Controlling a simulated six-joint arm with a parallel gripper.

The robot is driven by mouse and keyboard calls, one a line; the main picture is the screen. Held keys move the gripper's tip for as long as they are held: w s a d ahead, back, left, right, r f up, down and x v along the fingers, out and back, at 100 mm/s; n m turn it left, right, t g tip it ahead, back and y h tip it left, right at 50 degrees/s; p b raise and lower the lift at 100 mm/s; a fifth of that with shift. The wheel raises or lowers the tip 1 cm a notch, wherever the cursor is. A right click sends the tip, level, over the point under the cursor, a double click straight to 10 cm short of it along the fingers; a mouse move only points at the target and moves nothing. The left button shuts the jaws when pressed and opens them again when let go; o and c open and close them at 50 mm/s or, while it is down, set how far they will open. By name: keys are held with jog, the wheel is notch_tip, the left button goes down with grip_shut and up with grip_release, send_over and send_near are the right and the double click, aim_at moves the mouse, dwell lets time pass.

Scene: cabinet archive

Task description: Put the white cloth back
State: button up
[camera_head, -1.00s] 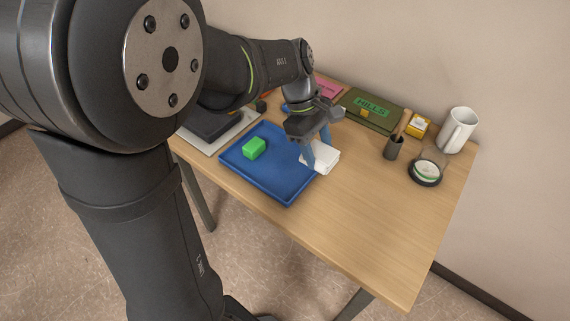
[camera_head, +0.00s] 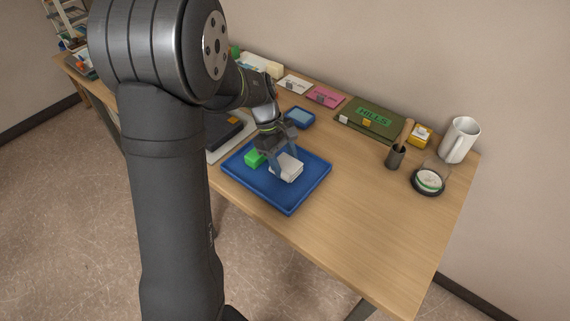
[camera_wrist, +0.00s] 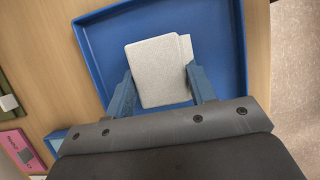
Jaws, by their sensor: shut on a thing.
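The white cloth (camera_head: 287,168) is a folded, flat block. It shows in the head view over the blue tray (camera_head: 290,201), right of a green block (camera_head: 255,157). My gripper (camera_head: 283,165) is shut on the cloth from above. In the wrist view the cloth (camera_wrist: 160,72) sits between my two blue fingers, with the blue tray (camera_wrist: 92,50) behind it. I cannot tell whether the cloth touches the tray floor.
A small blue dish (camera_head: 300,117) stands behind the tray. The table front right of the tray is clear.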

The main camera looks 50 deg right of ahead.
jog(key=shift+f, duration=0.75)
jog(key=shift+f, duration=0.1)
jog(key=o, duration=0.9)
jog(key=shift+o, duration=0.2)
jog(key=v, duration=1.2)
